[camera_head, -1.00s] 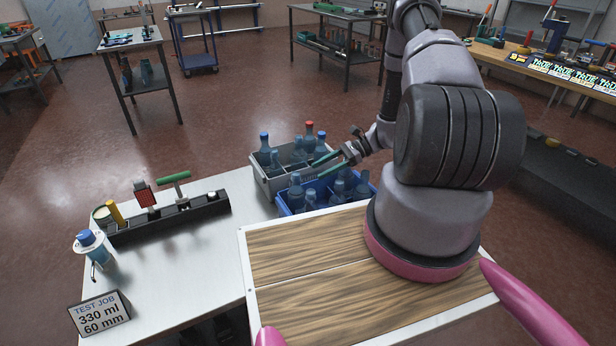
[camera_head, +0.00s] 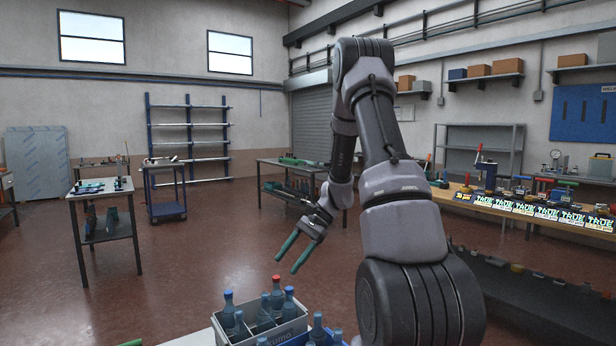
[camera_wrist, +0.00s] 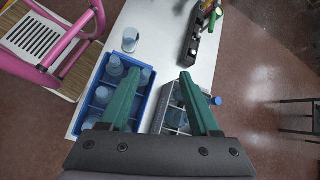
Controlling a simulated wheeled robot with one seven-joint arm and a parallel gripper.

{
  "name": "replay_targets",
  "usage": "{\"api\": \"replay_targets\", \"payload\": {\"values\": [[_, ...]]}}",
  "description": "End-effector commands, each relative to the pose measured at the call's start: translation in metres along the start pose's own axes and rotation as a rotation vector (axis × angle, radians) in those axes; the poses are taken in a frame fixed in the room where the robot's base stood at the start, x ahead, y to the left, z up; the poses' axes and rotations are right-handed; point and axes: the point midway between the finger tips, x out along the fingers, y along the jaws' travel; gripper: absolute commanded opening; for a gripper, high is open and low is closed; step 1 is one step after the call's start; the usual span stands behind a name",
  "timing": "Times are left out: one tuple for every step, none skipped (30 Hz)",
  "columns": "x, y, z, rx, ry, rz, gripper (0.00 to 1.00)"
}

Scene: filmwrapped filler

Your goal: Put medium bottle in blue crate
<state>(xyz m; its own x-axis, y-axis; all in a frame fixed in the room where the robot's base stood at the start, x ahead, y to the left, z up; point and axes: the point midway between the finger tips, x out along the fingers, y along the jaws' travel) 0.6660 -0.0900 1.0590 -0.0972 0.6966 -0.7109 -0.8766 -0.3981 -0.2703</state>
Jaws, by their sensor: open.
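My gripper (camera_head: 287,265) is open and empty, with two green fingers pointing down over the crates; it also shows in the wrist view (camera_wrist: 159,76). The blue crate (camera_wrist: 152,100) is at the left below the fingers in the wrist view and holds several bluish bottles. In the head view it is mostly cut off by the bottom edge. The grey crate (camera_head: 270,335) stands beside it, with several bottles inside, among them a red-capped bottle (camera_head: 277,296) and a blue-capped bottle (camera_head: 228,308). I cannot tell which bottle is the medium one.
A clear bluish cylinder (camera_wrist: 130,40) appears over the white table (camera_wrist: 165,25) beyond the blue crate. A black rack (camera_wrist: 195,35) is at the table's side. A pink frame (camera_wrist: 75,45) is at the left. Open floor (camera_head: 170,275) lies behind the crates.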

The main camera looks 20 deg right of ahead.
Motion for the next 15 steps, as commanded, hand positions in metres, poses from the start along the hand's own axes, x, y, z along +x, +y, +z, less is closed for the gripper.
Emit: {"api": "replay_targets", "payload": {"values": [[-0.015,-0.005,0.022,-0.058,0.049,0.012,0.63],[-0.022,-0.005,0.033,-0.087,0.076,0.020,0.63],[-0.031,-0.006,0.048,-0.127,0.112,0.029,0.63],[-0.037,-0.006,0.059,-0.156,0.139,0.037,0.63],[-0.044,-0.006,0.069,-0.185,0.167,0.043,0.63],[-0.051,-0.005,0.084,-0.223,0.203,0.051,0.63],[-0.058,-0.004,0.095,-0.253,0.232,0.055,0.63],[-0.063,-0.002,0.105,-0.282,0.260,0.059,0.63],[-0.070,0.000,0.119,-0.320,0.298,0.064,0.63],[-0.076,0.002,0.129,-0.348,0.327,0.068,0.63],[-0.081,0.004,0.139,-0.376,0.355,0.070,0.63],[-0.087,0.008,0.152,-0.415,0.394,0.073,0.63],[-0.092,0.011,0.162,-0.442,0.422,0.073,0.63],[-0.097,0.014,0.172,-0.470,0.452,0.073,0.63],[-0.102,0.019,0.184,-0.508,0.491,0.073,0.63]]}}
